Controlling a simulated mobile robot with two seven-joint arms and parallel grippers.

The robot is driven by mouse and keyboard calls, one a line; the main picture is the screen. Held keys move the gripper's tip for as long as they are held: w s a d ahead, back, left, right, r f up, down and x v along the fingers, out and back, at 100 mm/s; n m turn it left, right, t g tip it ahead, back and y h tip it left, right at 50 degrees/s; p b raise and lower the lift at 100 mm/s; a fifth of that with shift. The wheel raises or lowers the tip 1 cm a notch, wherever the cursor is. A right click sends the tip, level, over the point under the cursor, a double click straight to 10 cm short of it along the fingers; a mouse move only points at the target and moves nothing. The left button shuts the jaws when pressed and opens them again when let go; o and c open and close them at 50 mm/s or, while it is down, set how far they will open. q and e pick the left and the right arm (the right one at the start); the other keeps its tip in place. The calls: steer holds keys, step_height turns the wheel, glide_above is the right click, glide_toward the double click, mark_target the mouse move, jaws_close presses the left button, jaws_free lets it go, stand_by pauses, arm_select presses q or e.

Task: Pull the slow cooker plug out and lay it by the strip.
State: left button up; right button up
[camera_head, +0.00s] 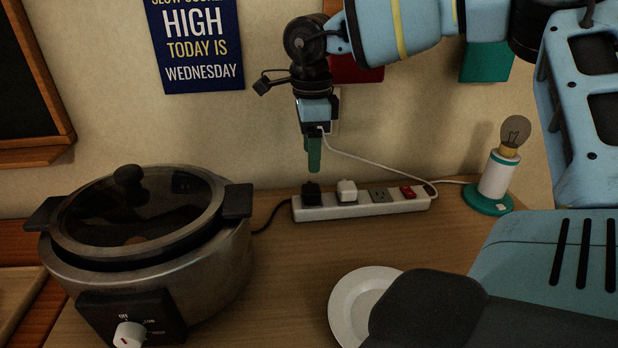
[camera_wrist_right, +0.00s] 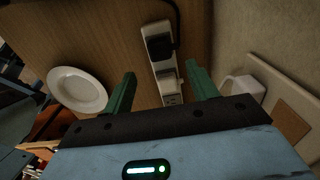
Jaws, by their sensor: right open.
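The black plug (camera_head: 311,192) sits in the left end of the white power strip (camera_head: 368,208). A black cord (camera_head: 271,219) runs between that end and the slow cooker (camera_head: 200,265). In the right wrist view the black plug (camera_wrist_right: 160,46) sits on the strip (camera_wrist_right: 152,29), beyond my fingertips. My right gripper (camera_head: 314,168) points down just above the black plug, apart from it. Its green fingers are open and empty (camera_wrist_right: 160,68). A white plug (camera_head: 347,190) sits beside the black one. My left gripper is not in view.
A lamp with a bulb (camera_head: 495,180) stands right of the strip. A white plate (camera_head: 352,300) lies in front. A white cord (camera_head: 375,163) runs from the wall to the strip's right end. A blue sign (camera_head: 197,45) hangs behind. Bare wood lies in front of the strip.

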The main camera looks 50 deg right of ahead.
mark_target(311, 188)
steer(key=shift+a, duration=0.1)
stand_by(0.3)
steer(key=shift+f, duration=0.1)
step_height(311, 188, down, 8)
steer(key=b, duration=0.4)
steer(key=shift+f, duration=0.25)
steer(key=shift+f+b, duration=0.15)
steer(key=shift+b, duration=0.2)
steer(key=shift+b, duration=0.4)
stand_by(0.8)
